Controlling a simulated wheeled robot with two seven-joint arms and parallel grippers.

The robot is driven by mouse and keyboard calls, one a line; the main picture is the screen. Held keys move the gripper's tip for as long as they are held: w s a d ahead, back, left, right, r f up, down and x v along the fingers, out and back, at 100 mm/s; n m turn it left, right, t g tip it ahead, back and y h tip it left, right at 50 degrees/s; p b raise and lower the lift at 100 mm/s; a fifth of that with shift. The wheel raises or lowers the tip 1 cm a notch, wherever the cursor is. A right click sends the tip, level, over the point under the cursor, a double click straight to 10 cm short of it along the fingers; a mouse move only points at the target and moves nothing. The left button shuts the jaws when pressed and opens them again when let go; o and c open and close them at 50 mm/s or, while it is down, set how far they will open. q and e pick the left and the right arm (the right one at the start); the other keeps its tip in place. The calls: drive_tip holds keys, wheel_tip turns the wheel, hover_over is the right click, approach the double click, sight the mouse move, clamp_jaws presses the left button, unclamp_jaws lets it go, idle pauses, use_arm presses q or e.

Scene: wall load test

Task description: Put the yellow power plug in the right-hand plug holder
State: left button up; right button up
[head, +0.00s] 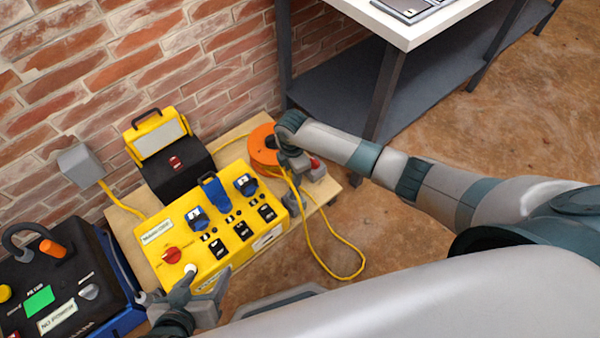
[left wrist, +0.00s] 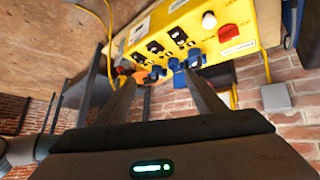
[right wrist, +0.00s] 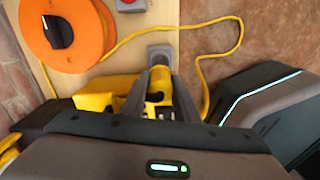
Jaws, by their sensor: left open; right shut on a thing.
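My right gripper (head: 291,165) is at the right end of the low wooden board. In the right wrist view, its fingers (right wrist: 160,92) are shut on the yellow power plug (right wrist: 160,80). A grey holder (right wrist: 160,52) is directly beyond the plug's far end; I cannot tell whether the plug is seated in it. The head view hides the plug behind my arm. My left gripper (head: 207,288) is near the front left of the yellow socket box (head: 160,226), apart from it. Its fingers (left wrist: 164,88) are open and empty.
An orange cable reel (head: 262,146) stands behind my right gripper. A yellow cable (head: 345,240) loops onto the floor. A black-and-yellow case (head: 180,165) and a blue-black unit (head: 60,290) stand left. A workbench (head: 410,30) rises behind my right arm.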

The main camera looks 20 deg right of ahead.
use_arm(q)
drive_tip(key=shift+w, duration=0.2)
use_arm(e)
drive_tip(key=shift+f, duration=0.1)
drive_tip(key=shift+f+b, duration=0.35)
drive_tip(key=shift+b, duration=0.15)
drive_tip(key=shift+f+b, duration=0.4)
drive_tip(key=shift+b, duration=0.1)
drive_tip(key=shift+f+b, duration=0.4)
drive_tip(key=shift+b, duration=0.1)
use_arm(q)
drive_tip(key=shift+w+d+r+t+h, duration=1.3)
drive_tip(key=shift+w+d+r+t, duration=1.2)
drive_tip(key=shift+r+t, duration=1.95)
use_arm(e)
drive_tip(key=shift+f+b, duration=0.4)
drive_tip(key=shift+b, duration=0.05)
drive_tip(key=shift+f+b, duration=0.35)
drive_tip(key=shift+b, duration=0.05)
drive_tip(key=shift+f+b, duration=0.7)
drive_tip(key=shift+f, duration=0.3)
use_arm(q)
wheel_tip(320, 180, up, 11)
drive_tip(key=s+t+h, duration=0.2)
drive_tip(key=t, duration=0.2)
drive_tip(key=shift+d+r+m+t+b, duration=0.2)
drive_tip(key=shift+m+t+b, duration=0.1)
drive_tip(key=shift+t+b, duration=0.05)
use_arm(e)
drive_tip(key=shift+f, duration=0.65)
